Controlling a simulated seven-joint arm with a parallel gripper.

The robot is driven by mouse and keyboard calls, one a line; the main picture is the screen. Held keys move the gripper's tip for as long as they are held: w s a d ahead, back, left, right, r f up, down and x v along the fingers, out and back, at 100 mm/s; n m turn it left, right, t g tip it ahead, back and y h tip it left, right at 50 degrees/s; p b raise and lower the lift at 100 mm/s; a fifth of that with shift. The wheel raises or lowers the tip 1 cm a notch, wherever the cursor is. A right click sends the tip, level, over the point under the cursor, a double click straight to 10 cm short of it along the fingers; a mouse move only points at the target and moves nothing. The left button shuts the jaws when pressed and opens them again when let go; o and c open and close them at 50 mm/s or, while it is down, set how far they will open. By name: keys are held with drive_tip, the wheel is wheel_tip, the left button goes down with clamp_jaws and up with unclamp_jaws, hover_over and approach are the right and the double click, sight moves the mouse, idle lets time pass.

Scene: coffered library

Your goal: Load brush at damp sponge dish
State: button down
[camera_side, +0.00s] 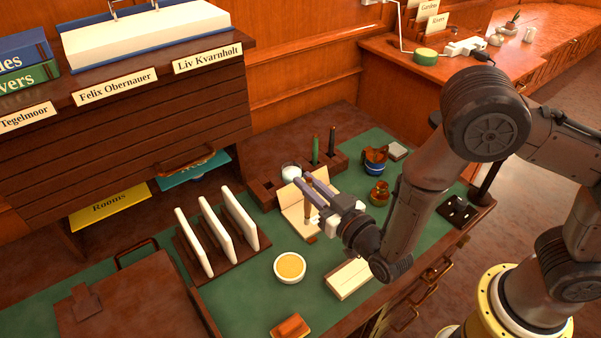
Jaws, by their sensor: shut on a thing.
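The damp sponge dish (290,267) is a small round white dish with a yellow-orange sponge in it. It stands on the green desk top, in front of the white upright panels. My gripper (305,182) is behind the dish and a little to its right, with its fingers pointing up and left in the picture. It is shut on a slim brown thing that looks like the brush (307,212), over an open pale booklet (292,208). The brush is apart from the dish. Its bristle end is too small to make out.
White panels (220,232) stand in a dark rack left of the dish. A pale block (350,279) lies right of the dish, an orange-brown block (291,327) in front. Bare green surface surrounds the dish.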

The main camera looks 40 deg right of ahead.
drive_tip(key=s+a+r+m+g, duration=0.1)
drive_tip(key=s+a+m+g, duration=0.1)
drive_tip(key=a+m, duration=0.15)
drive_tip(key=shift+n+y, duration=0.3)
drive_tip(key=shift+n, duration=0.05)
drive_tip(key=shift+a+f, duration=0.15)
drive_tip(key=shift+f, duration=0.85)
drive_tip(key=shift+a+f, duration=0.2)
drive_tip(key=shift+f, duration=0.75)
drive_tip(key=shift+a+f, duration=0.15)
drive_tip(key=shift+f, duration=1.5)
wheel_tip(320, 180, up, 7)
idle(0.5)
